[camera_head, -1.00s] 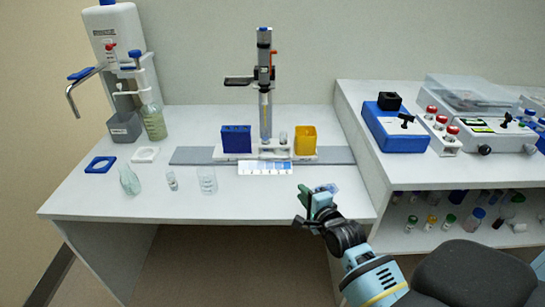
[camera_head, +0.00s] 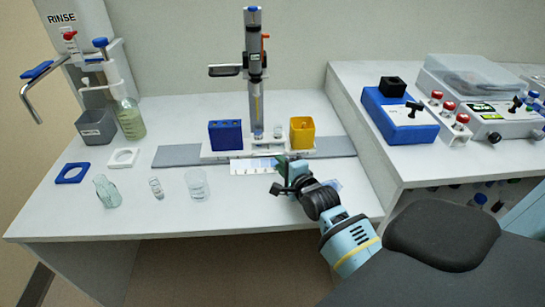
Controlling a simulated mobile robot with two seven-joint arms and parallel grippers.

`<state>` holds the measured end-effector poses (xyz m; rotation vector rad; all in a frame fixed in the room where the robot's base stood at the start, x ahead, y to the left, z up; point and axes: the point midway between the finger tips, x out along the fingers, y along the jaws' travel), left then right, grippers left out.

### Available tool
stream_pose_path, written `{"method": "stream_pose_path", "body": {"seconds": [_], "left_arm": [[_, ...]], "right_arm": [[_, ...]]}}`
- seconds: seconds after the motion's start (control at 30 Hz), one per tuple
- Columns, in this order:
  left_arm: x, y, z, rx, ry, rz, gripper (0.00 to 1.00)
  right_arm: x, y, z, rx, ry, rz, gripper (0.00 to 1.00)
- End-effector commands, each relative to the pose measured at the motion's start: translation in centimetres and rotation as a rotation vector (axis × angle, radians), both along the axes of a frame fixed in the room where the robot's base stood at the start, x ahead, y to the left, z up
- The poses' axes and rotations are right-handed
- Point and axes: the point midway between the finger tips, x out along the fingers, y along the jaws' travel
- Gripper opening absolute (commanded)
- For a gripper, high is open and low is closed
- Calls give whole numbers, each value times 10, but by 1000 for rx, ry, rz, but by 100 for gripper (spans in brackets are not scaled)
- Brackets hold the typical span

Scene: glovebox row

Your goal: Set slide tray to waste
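The slide tray (camera_head: 222,155) is a white carriage on a grey rail (camera_head: 178,156) at the back middle of the table. It bears a blue box (camera_head: 225,135) at its left end, a yellow box (camera_head: 302,132) at its right end and a small clear vial (camera_head: 278,132) between them. A white marked strip (camera_head: 246,168) lies in front of it. My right gripper (camera_head: 281,168) is just in front of the tray, over the strip's right end, and hides part of both. Its finger gap and any contact with the tray cannot be made out. My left gripper is out of view.
A dispenser column (camera_head: 254,75) stands behind the tray. Glassware, including a beaker (camera_head: 197,185), stands front left, near a blue ring holder (camera_head: 72,173). A rinse station (camera_head: 95,125) is at the far left. A raised bench with a blue device (camera_head: 400,118) bounds the right.

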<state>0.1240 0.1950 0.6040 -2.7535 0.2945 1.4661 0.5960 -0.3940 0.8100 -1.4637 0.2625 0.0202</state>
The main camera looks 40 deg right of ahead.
Motion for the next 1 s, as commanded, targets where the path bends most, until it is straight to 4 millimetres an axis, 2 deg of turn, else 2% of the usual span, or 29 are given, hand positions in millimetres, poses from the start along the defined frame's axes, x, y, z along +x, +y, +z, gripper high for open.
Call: {"method": "stream_pose_path", "body": {"seconds": [0.1,0.33,0.5,0.77,0.93,1.0], "left_arm": [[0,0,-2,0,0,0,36],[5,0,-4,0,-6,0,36],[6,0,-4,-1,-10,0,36],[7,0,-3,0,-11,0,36],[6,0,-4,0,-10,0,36],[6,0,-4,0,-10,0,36]], "right_arm": [[19,-3,-4,-1,-1,1,20],[44,-6,-9,0,-1,1,20],[51,-8,-10,-1,-1,0,20],[52,-8,-10,-1,-1,0,20],[52,-8,-10,0,-1,0,0],[52,-8,-10,0,-1,0,0]]}}
